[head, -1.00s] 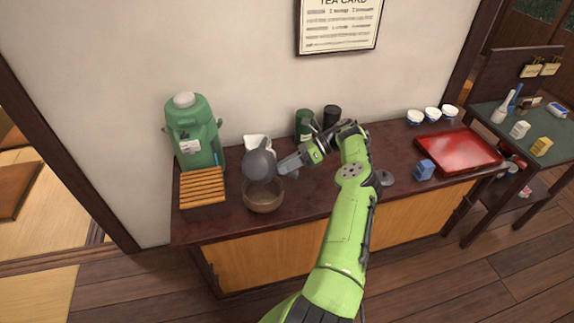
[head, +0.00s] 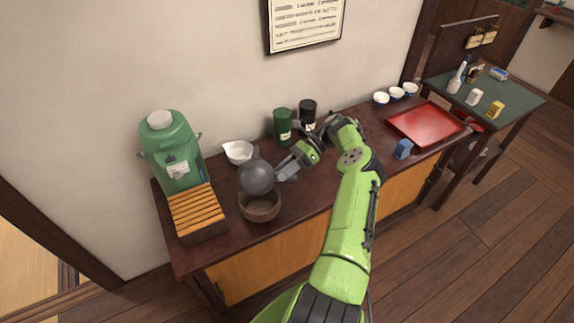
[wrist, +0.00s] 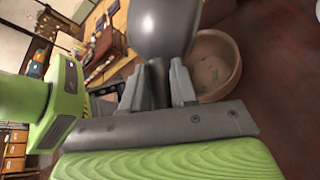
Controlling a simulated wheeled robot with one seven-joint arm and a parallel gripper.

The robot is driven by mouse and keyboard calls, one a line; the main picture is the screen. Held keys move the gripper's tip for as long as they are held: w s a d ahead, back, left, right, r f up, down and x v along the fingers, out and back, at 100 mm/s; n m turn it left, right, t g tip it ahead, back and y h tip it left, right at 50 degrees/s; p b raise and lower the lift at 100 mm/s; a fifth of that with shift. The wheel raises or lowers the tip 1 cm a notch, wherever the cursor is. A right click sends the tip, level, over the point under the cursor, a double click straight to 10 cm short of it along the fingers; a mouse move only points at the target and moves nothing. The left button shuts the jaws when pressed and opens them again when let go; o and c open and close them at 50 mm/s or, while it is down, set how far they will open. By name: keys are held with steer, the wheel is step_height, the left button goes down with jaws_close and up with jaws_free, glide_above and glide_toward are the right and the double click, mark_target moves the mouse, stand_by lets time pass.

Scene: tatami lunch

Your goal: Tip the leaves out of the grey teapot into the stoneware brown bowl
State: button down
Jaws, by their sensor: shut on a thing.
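The grey teapot (head: 257,177) is held in the air over the brown stoneware bowl (head: 261,208), tilted. My gripper (head: 287,171) is shut on the teapot's handle, to the right of the pot. In the wrist view the teapot (wrist: 165,28) fills the top middle, with its dark handle between my fingers (wrist: 158,85). The bowl (wrist: 225,85) shows behind it at the right, with a few small green bits inside that look like leaves. The inside of the teapot is hidden.
A green dispenser (head: 175,155) stands at the left behind a slatted wooden rack (head: 196,210). A white pouring bowl (head: 238,152), a green canister (head: 283,127) and a black canister (head: 308,113) stand at the back. A blue block (head: 403,149), red tray (head: 427,125) and white cups (head: 396,93) are right.

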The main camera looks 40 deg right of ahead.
mark_target(271, 187)
steer(key=shift+s+r+p, duration=0.35)
steer(key=shift+r+p, duration=0.2)
steer(key=shift+p, duration=0.7)
steer(key=p, duration=0.1)
steer(key=a+n+t+h+p, duration=0.1)
steer(key=p, duration=0.1)
steer(key=shift+s+h, duration=0.25)
steer(key=shift+h, duration=0.05)
steer(key=shift+s+a+n+h+p, duration=0.25)
steer(key=shift+n+p, duration=0.25)
steer(key=shift+p, duration=0.3)
steer(key=s+a+f+n+t+h+b, duration=0.1)
steer(key=n+t+h+b, duration=0.2)
steer(key=b, duration=0.6)
steer(key=s+a+f+n+t+h+b, duration=0.1)
steer(key=n+t+h+b, duration=0.2)
steer(key=b, duration=0.6)
steer(key=s+a+f+n+t+h+b, duration=0.1)
steer(key=f+n+t+h+b, duration=0.1)
steer(key=n+t+b, duration=0.3)
steer(key=shift+t+h+b, duration=0.55)
steer(key=shift+t+b, duration=0.25)
steer(key=shift+b, duration=1.5)
